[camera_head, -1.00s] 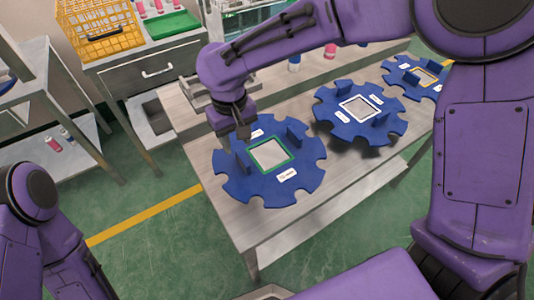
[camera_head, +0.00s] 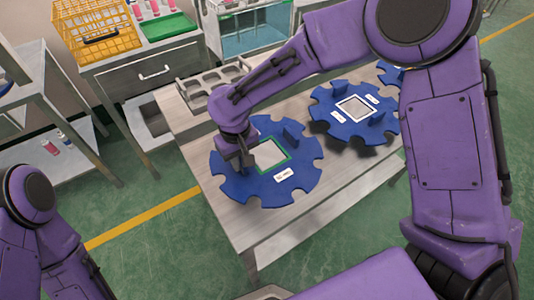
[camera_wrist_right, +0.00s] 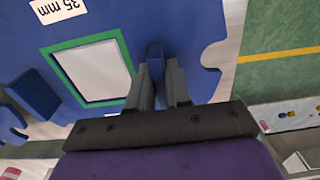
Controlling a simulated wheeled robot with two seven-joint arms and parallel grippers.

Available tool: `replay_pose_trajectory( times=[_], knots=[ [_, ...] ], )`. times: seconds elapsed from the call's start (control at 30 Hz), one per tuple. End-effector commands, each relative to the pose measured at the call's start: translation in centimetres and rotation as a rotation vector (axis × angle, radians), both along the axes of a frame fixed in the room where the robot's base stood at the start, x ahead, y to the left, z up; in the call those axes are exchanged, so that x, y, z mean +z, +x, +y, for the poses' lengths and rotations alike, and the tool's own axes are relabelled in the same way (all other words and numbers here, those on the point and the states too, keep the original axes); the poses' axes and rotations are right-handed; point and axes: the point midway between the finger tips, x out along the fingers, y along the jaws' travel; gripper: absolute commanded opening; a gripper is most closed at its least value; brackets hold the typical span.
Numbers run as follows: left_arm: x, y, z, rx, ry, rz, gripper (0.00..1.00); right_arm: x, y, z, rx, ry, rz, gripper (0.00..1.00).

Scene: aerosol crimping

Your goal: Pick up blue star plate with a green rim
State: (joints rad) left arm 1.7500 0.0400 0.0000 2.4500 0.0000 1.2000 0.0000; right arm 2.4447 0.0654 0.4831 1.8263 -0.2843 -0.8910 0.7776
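The blue star-shaped plate with the green rim (camera_head: 285,187) lies flat on the metal table. Its green rim frames a light square, and it has two upright blue tabs. My right gripper (camera_head: 237,165) is over the plate's left part in the head view. In the right wrist view, the fingers of my right gripper (camera_wrist_right: 161,85) stand on either side of one blue tab (camera_wrist_right: 155,62), with a slight gap visible. The green-rimmed plate (camera_wrist_right: 105,35) carries a label reading 35 mm there. My left arm shows at the lower left, but its gripper is out of view.
A blue plate with a white rim (camera_head: 322,113) lies to the right, near the first. Another blue plate (camera_head: 390,74) is partly hidden behind my right arm. A yellow basket (camera_head: 97,30) is on the left cabinet.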

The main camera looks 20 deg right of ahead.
Motion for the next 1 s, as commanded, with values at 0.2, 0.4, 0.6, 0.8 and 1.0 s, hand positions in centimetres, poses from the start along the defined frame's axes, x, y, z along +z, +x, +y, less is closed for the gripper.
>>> replay_pose_trajectory(
  times=[0.2, 0.4, 0.6, 0.8, 1.0],
  knots=[
    [0.0, 0.0, 0.0, 0.000, 0.000, 0.000, 0.48, 0.1, 0.1, 0.0, 0.001, -0.001, -0.001, 0.00],
    [0.1, 0.0, 0.0, 0.000, 0.000, 0.000, 0.48, 1.3, 0.1, 0.0, -0.001, 0.000, -0.003, 0.00],
    [0.1, 0.0, 0.0, 0.000, 0.000, 0.000, 0.48, 5.0, -1.3, -0.3, 0.001, 0.000, -0.004, 0.00],
    [0.3, 0.0, 0.0, 0.000, 0.000, 0.000, 0.48, 9.6, -5.2, -1.0, 0.000, 0.001, -0.005, 0.00],
    [0.7, 0.0, 0.0, 0.000, 0.000, 0.000, 0.48, 11.8, -10.0, -1.9, 0.000, 0.003, 0.001, 0.00]
  ],
)
